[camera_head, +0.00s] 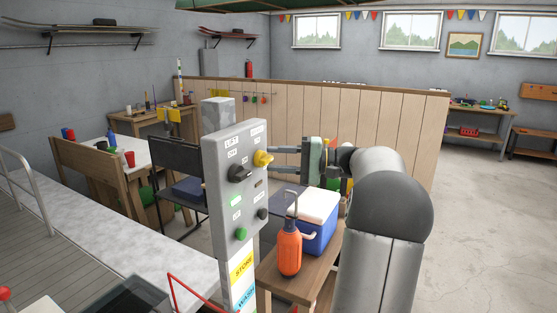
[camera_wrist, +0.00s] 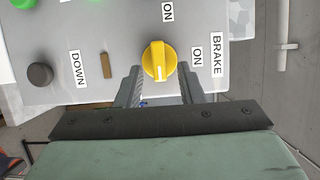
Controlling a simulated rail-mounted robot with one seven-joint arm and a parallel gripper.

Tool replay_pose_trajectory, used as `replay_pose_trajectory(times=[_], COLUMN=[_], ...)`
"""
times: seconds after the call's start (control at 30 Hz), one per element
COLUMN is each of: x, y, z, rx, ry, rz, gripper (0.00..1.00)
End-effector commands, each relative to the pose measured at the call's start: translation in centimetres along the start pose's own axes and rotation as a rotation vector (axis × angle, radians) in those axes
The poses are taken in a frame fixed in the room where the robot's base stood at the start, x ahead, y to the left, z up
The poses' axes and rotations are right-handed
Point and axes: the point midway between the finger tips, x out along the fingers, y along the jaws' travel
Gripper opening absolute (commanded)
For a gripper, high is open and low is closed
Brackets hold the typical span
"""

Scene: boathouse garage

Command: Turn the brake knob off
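The yellow brake knob (camera_head: 263,158) sits at the upper right of the grey control panel (camera_head: 222,180). In the wrist view the knob (camera_wrist: 159,60) carries a short white mark at its lower edge. The BRAKE label (camera_wrist: 216,55) and an ON label (camera_wrist: 198,57) are to its right there. My gripper (camera_head: 275,159) reaches in from the right in the head view. In the wrist view the gripper (camera_wrist: 160,80) has one finger on each side of the knob, with gaps showing. The fingertips' depth beside the knob is hard to tell.
A black knob (camera_head: 240,173) is left of the brake knob, and a dark DOWN button (camera_wrist: 40,75) is nearby. Below my gripper, an orange bottle (camera_head: 289,250) and a blue cooler (camera_head: 320,232) stand on a wooden table (camera_head: 268,276). A chair (camera_head: 178,160) stands behind the panel.

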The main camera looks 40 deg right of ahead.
Motion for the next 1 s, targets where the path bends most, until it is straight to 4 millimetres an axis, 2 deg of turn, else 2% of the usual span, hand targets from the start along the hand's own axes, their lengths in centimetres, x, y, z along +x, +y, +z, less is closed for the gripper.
replay_pose_trajectory(times=[0.23, 0.37, 0.47, 0.8, 1.0], x=[-0.2, -1.4, -3.3, -11.6, -15.4], y=[0.0, 0.2, 0.3, 0.3, 0.1], z=[0.0, -0.1, -0.1, -0.1, -0.1], rx=[-0.001, -0.002, -0.002, -0.001, -0.001], ry=[0.000, 0.003, 0.005, 0.004, 0.003], rz=[0.001, 0.001, 0.002, 0.000, 0.000], gripper=[0.35, 0.35, 0.35, 0.35, 0.35])
